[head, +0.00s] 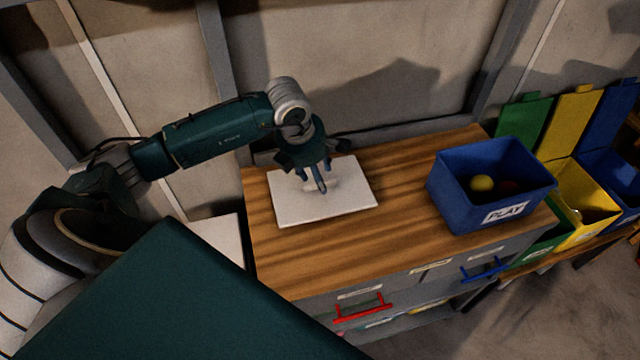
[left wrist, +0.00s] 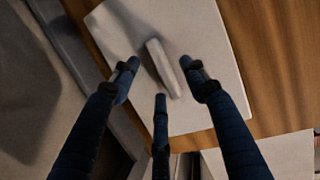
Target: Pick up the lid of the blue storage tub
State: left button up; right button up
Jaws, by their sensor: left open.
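The lid (head: 350,192) is a flat white square panel lying on the wooden top of the cabinet. In the left wrist view the lid (left wrist: 205,50) shows a raised white bar handle (left wrist: 163,68) near its middle. My left gripper (head: 318,182) points down over the lid. In the left wrist view its dark fingers (left wrist: 160,80) are spread open, with the handle between and just beyond their tips. I cannot tell whether any fingertip touches the lid. The blue storage tub (head: 470,208), labelled PLAY, stands open on the right of the cabinet top with a yellow ball (head: 481,183) and a reddish ball inside. My right gripper is not in view.
The wooden cabinet top (head: 400,235) is bare between lid and tub. Drawers with a red handle (head: 362,307) and a blue handle (head: 484,269) are in its front. Green, yellow (head: 590,190) and blue open bins stand at the right. A wall runs close behind.

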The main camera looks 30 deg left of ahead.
pick_arm(q)
jog(key=shift+w+f, duration=0.2)
jog(key=shift+f, duration=0.5)
grip_shut()
